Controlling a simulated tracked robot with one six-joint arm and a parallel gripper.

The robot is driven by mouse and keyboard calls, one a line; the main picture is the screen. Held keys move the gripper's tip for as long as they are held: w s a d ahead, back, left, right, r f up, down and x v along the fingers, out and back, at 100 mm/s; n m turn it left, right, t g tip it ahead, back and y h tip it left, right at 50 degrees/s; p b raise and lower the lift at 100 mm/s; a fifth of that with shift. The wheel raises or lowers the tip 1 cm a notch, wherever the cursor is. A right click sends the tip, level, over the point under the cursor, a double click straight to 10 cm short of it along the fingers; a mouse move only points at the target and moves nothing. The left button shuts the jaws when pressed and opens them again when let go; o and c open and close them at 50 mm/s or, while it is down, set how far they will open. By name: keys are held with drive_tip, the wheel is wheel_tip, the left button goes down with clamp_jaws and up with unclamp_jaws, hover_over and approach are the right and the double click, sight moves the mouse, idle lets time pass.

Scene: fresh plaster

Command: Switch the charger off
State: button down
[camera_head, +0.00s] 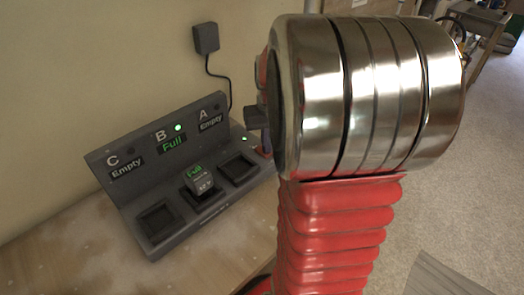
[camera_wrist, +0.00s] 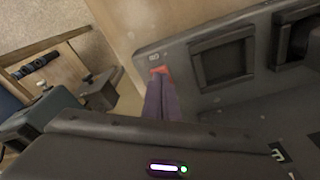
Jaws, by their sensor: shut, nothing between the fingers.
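The charger (camera_head: 135,200) is a dark grey dock on the wooden bench with bays C, B and A. Bay B's display reads Full with a green light lit; C and A read Empty. A battery block (camera_head: 199,180) sits in bay B. In the wrist view the charger (camera_wrist: 205,100) is at the right, with an empty bay. A small red switch (camera_wrist: 160,70) on its edge shows just beyond my shut, empty gripper (camera_wrist: 160,80). Whether the tips touch it I cannot tell. In the head view my arm hides most of my gripper, near the charger's right end.
A black plug (camera_head: 206,38) is on the wall, its cord running down behind the charger. The wooden bench (camera_head: 60,245) is clear in front and to the left. A bench or cart (camera_head: 480,20) stands far back right, across open floor.

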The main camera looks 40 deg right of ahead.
idle(0.3)
wheel_tip(320, 180, up, 7)
idle(1.1)
drive_tip(key=shift+f, duration=0.1)
idle(0.4)
drive_tip(key=shift+f, duration=0.25)
drive_tip(key=shift+s+a+f+m, duration=0.3)
drive_tip(key=shift+s+a+f, duration=0.35)
drive_tip(key=shift+s+f, duration=0.1)
drive_tip(key=a, duration=0.1)
drive_tip(key=s+a, duration=0.1)
drive_tip(key=a, duration=0.1)
drive_tip(key=s+a+r+n+t, duration=0.2)
drive_tip(key=s+a+n, duration=0.1)
drive_tip(key=a, duration=0.8)
drive_tip(key=s+a+r+n+t, duration=0.2)
drive_tip(key=s+a+n, duration=0.1)
drive_tip(key=a, duration=0.9)
drive_tip(key=shift+s+a+y, duration=0.15)
drive_tip(key=shift+s+y, duration=0.25)
drive_tip(key=shift+s, duration=0.4)
